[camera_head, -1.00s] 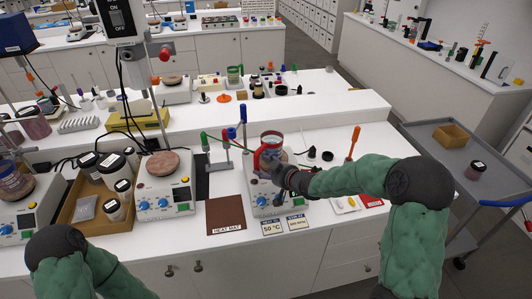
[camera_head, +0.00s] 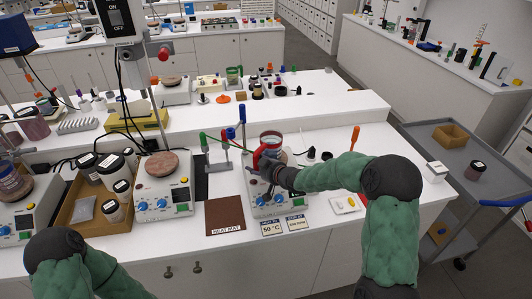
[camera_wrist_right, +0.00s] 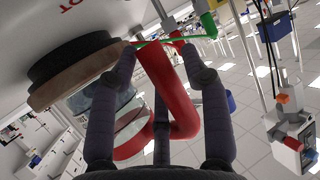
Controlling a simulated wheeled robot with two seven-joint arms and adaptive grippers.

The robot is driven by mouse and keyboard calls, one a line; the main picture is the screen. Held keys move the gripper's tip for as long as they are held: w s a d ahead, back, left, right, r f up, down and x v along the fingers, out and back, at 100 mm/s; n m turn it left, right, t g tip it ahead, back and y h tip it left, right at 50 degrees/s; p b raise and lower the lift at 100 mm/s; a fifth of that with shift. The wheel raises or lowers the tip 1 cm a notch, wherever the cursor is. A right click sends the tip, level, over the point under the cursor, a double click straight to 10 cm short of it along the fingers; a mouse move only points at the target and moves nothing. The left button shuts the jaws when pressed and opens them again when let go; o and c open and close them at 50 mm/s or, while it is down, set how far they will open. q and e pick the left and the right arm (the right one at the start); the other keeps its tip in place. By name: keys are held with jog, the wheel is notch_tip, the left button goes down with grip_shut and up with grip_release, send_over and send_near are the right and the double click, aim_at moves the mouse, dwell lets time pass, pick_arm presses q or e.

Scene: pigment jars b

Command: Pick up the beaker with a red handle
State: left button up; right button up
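The glass beaker (camera_head: 271,138) with a red handle (camera_head: 257,156) stands upright on the right-hand hot plate (camera_head: 266,204). The handle points left and towards me. My right gripper (camera_head: 260,168) is at the handle, in front of the beaker. In the right wrist view the curved red handle (camera_wrist_right: 163,80) lies between the dark fingers of my right gripper (camera_wrist_right: 160,58). They are spread, with a gap on the left side; the right finger is close to the handle. The beaker's glass (camera_wrist_right: 95,98) shows behind the left finger. My left gripper is outside the view.
A stand with red, green and blue clamps (camera_head: 242,118) stands just left of the beaker. A brown heat mat (camera_head: 224,213) lies left of the hot plate. Another hot plate (camera_head: 163,192) and a tray of jars (camera_head: 85,203) are further left. An orange-handled tool (camera_head: 354,138) stands at the right.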

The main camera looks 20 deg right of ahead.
aim_at(257, 159)
grip_shut()
jog(key=shift+r, duration=0.1)
jog(key=shift+r, duration=0.1)
jog(key=shift+r, duration=0.25)
notch_tip(257, 159, up, 2)
jog(key=shift+w+r+p, duration=0.1)
jog(key=shift+r+p, duration=0.1)
jog(key=shift+p, duration=0.3)
jog(key=s+a+r+p, duration=0.3)
jog(key=s+r+p, duration=0.3)
jog(key=s+r, duration=0.7)
jog(key=shift+s+r, duration=0.4)
jog(key=shift+r, duration=1.05)
